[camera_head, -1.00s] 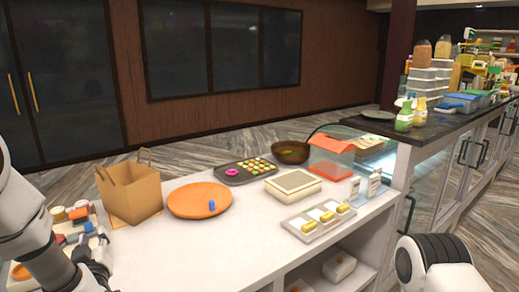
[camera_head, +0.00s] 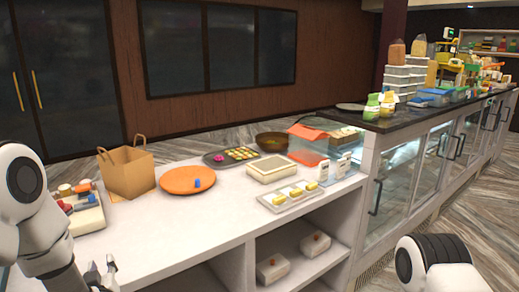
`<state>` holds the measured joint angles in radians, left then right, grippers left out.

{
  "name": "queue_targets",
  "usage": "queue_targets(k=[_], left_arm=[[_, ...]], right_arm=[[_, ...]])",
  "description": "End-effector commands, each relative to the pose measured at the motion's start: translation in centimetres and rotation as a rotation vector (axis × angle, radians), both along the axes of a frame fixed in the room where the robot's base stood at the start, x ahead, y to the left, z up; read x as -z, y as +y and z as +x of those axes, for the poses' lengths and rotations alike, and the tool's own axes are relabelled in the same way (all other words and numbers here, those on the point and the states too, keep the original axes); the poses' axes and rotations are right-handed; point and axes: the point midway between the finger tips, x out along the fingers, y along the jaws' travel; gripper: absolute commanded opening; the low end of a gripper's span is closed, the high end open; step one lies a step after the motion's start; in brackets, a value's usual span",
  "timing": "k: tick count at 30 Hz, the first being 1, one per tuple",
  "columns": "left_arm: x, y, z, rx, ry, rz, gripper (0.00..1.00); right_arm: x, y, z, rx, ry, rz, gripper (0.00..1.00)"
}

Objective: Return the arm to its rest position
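My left arm comes in at the left edge. Its gripper (camera_head: 102,271) is low in the picture, over the front side of the white counter (camera_head: 215,218). Its two fingers stand apart with nothing visible between them, and it appears clear of the goods on the counter. Of my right arm, only a rounded white and black link (camera_head: 435,266) shows at the bottom right. Its gripper is out of the picture.
The counter bears a tray of small items (camera_head: 88,217), a paper bag (camera_head: 127,174), an orange plate (camera_head: 186,181), a white box (camera_head: 272,170), a tray of yellow sweets (camera_head: 277,205) and a dark bowl (camera_head: 272,141). A glass display counter (camera_head: 400,175) stands at right.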

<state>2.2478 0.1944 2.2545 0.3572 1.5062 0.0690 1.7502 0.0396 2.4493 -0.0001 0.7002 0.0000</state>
Motion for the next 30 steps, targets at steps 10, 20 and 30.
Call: queue_targets(k=[10,20,30], left_arm=[[13.6,-3.8,-5.7,0.128,0.358,-0.022,0.33],[29.5,-11.5,-25.5,0.418,1.154,-0.195,0.33],[29.8,-13.0,-30.6,0.504,1.364,-0.253,0.33]], right_arm=[[0.0,0.0,-0.1,0.001,0.001,0.0,0.12],[0.0,0.0,0.0,0.0,0.001,0.0,0.12],[0.0,0.0,0.0,0.0,0.001,0.0,0.12]])
